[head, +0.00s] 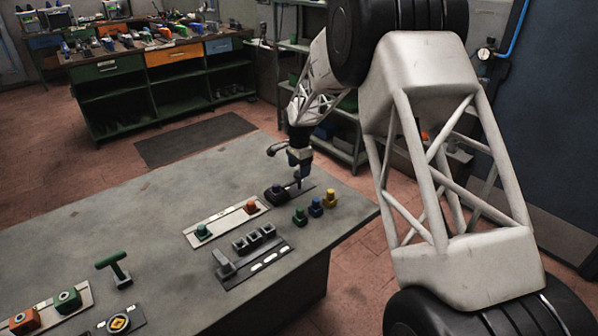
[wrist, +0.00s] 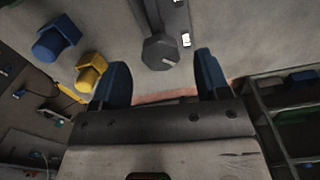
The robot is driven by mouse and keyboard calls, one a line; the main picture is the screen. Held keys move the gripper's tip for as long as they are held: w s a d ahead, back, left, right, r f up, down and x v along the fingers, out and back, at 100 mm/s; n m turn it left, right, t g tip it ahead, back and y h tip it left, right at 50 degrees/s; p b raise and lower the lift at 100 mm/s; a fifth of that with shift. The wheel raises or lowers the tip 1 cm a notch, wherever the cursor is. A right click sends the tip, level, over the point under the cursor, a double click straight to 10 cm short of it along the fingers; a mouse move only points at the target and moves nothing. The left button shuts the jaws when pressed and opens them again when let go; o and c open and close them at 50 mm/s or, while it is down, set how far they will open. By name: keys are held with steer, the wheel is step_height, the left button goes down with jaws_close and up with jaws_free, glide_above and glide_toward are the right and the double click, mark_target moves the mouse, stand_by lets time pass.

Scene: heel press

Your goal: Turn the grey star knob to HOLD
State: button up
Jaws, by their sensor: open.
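A dark grey faceted knob (wrist: 160,52) with a short white mark on its face shows in the wrist view. It lies between the two blue fingers of my gripper (wrist: 161,76), near their tips, with a gap on each side. A dark block (head: 276,192) stands on the plate's left part. I cannot tell whether the fingers reach knob height. The small white labels (wrist: 186,39) beside the knob are too small to read.
Green (head: 300,216), blue (head: 315,208) and yellow (head: 330,199) knobs stand close in front of the plate. A panel with a teal and an orange knob (head: 251,207) lies to the left, with a switch panel (head: 225,264) in front. The table's middle (head: 130,225) is clear.

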steer(key=shift+r, duration=2.7)
steer(key=shift+r, duration=0.1)
steer(key=shift+s+d+r, duration=0.15)
steer(key=shift+d+r, duration=0.05)
steer(key=s+d+r+n, duration=0.2)
steer(key=s+d+r, duration=0.4)
steer(key=s, duration=0.2)
steer(key=s+d+r+n+t, duration=0.1)
steer(key=s+d+r, duration=0.5)
steer(key=s, duration=0.3)
steer(key=s+d+r+n, duration=0.2)
steer(key=s+d+r, duration=0.35)
steer(key=s, duration=0.25)
steer(key=s+d+n, duration=0.2)
steer(key=s+d, duration=0.2)
steer(key=s, duration=1.2)
steer(key=s+d+n+t, duration=0.1)
steer(key=s+d+n, duration=0.2)
steer(key=s, duration=1.2)
steer(key=shift+s+d+f+t, duration=0.2)
steer(key=shift+s+d+t, duration=0.15)
steer(key=shift+d, duration=0.75)
